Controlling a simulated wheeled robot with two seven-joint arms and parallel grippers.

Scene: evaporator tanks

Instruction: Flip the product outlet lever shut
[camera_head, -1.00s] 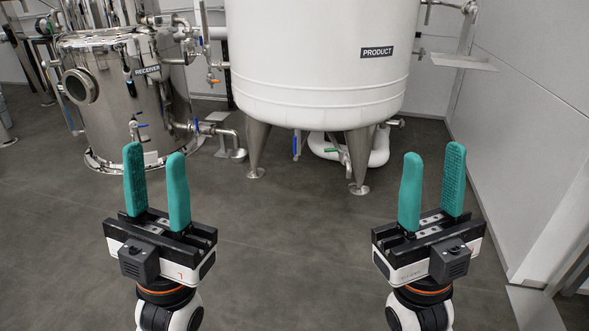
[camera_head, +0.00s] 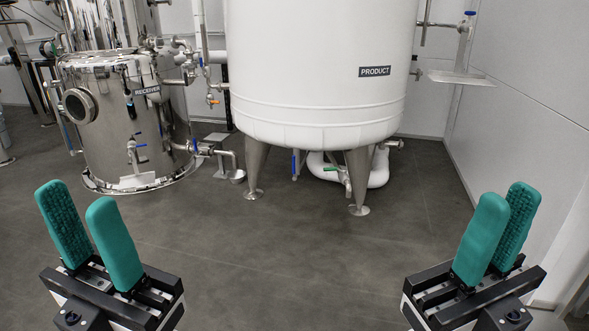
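The white product tank (camera_head: 318,75) carries a PRODUCT label (camera_head: 374,71) and stands ahead on metal legs. Under it are a blue lever (camera_head: 295,164), hanging down, and a green lever (camera_head: 331,169), lying roughly level on a small valve by the white pipe. I cannot tell for sure which is the product outlet lever. My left gripper (camera_head: 76,198) is open and empty at the lower left. My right gripper (camera_head: 509,194) is open and empty at the lower right, its fingers partly overlapping in the view. Both are well in front of the tank and touch nothing.
The steel receiver tank (camera_head: 110,115) with blue-handled valves stands at the left. A small tray (camera_head: 462,78) sticks out near the right wall (camera_head: 540,100). The grey floor (camera_head: 290,260) between my grippers and the tank is clear.

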